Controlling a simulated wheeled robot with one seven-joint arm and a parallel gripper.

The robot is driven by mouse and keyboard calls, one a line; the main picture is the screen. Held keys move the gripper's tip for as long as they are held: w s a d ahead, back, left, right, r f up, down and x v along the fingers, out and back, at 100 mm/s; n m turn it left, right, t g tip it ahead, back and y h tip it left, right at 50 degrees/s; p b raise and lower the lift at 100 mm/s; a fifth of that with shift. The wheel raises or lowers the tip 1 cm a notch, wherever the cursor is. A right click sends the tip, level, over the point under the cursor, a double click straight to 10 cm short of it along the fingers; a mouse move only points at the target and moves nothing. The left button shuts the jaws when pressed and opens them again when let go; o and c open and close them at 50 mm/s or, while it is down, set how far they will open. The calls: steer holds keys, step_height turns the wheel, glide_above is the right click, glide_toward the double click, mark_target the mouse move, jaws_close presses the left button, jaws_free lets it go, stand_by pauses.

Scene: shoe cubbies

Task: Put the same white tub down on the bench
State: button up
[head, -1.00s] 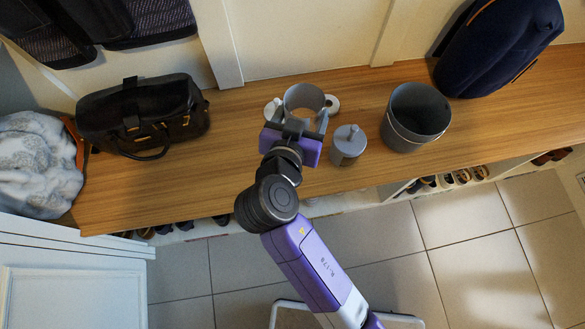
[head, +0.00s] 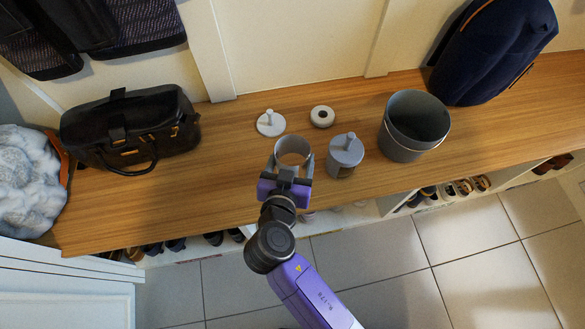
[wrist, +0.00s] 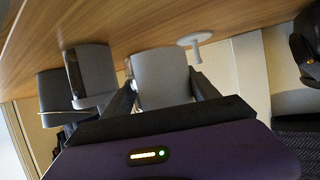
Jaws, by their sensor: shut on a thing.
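The white tub (head: 292,151), open-topped and round, is held upright between the fingers of my gripper (head: 290,165), over the front part of the wooden bench (head: 225,165). My gripper is shut on its sides. In the wrist view, which is upside down, the tub (wrist: 162,80) sits between the two dark fingers (wrist: 160,95) with its base close to the bench surface. I cannot tell whether it touches the bench.
A grey lidded canister (head: 345,158) stands close on the right, with a grey bucket (head: 410,140) beyond it. A black bag (head: 130,130) is left, a navy backpack (head: 490,50) far right.

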steer(key=shift+f+b, duration=0.7)
steer(key=shift+f, duration=1.5)
steer(key=shift+f+b, duration=0.25)
steer(key=shift+b, duration=0.05)
steer(key=o, duration=1.7)
steer(key=shift+r, duration=0.1)
steer(key=shift+r, duration=0.1)
steer(key=shift+s+r+p, duration=0.15)
steer(key=shift+p, duration=0.25)
steer(key=p+v, duration=0.2)
steer(key=v, duration=0.9)
steer(key=shift+s+r, duration=0.1)
steer(key=shift+s, duration=0.2)
